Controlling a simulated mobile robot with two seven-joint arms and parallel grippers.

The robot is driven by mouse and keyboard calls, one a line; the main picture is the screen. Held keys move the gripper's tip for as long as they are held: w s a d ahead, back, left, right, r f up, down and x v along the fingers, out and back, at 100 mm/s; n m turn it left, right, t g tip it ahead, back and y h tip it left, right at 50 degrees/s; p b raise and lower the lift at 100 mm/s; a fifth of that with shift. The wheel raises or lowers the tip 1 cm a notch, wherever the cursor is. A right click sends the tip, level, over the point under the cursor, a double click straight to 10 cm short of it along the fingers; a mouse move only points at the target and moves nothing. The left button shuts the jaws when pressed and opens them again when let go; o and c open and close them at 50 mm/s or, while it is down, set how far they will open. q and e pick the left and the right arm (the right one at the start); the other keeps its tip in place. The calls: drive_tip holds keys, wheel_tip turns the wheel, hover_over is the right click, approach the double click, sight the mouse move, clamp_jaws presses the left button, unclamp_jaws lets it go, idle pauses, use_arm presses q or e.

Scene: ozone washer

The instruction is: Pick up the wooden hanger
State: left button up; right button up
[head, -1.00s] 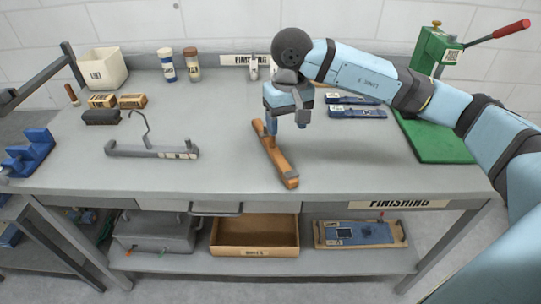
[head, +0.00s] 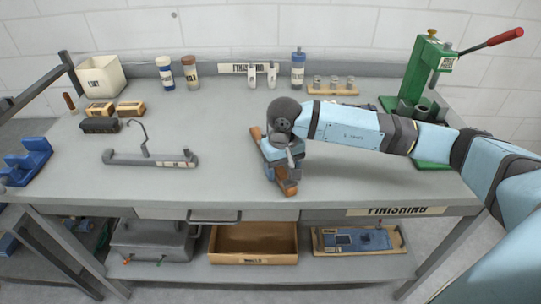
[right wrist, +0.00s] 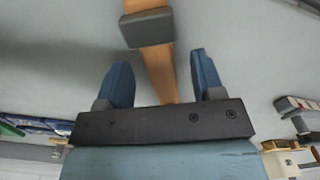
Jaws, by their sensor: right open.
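The wooden hanger (head: 290,188) is a brown bar lying at a slant near the middle of the grey bench. My right gripper (head: 283,178) is over it in the head view and hides its middle. In the right wrist view the wooden hanger (right wrist: 160,75) runs between the two blue fingers of my right gripper (right wrist: 161,78), which are apart with a gap on each side. A dark grey block (right wrist: 147,28) sits across the bar there. I cannot tell how far the fingertips are above the bench. My left gripper is not in view.
A grey hanger with a hook (head: 150,159) lies to the left on the bench (head: 215,125). A green press (head: 425,75) stands at the back right. Bottles, including a brown one (head: 190,72), stand along the back.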

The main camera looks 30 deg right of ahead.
drive_tip(key=shift+f, duration=0.6)
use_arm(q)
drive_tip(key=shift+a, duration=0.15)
use_arm(e)
clamp_jaws()
drive_tip(key=shift+r, duration=0.1)
wheel_tip(320, 180, up, 19)
drive_tip(key=s+a+f+n, duration=0.1)
drive_tip(key=a+f+n, duration=0.1)
drive_tip(key=a+f, duration=0.5)
use_arm(q)
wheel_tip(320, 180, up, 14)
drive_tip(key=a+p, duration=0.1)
drive_tip(key=p, duration=1.5)
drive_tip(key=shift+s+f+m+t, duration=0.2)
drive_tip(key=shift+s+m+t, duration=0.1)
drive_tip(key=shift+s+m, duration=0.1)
use_arm(e)
wheel_tip(320, 180, up, 5)
drive_tip(key=s, duration=0.3)
drive_tip(key=shift+a+r, duration=0.15)
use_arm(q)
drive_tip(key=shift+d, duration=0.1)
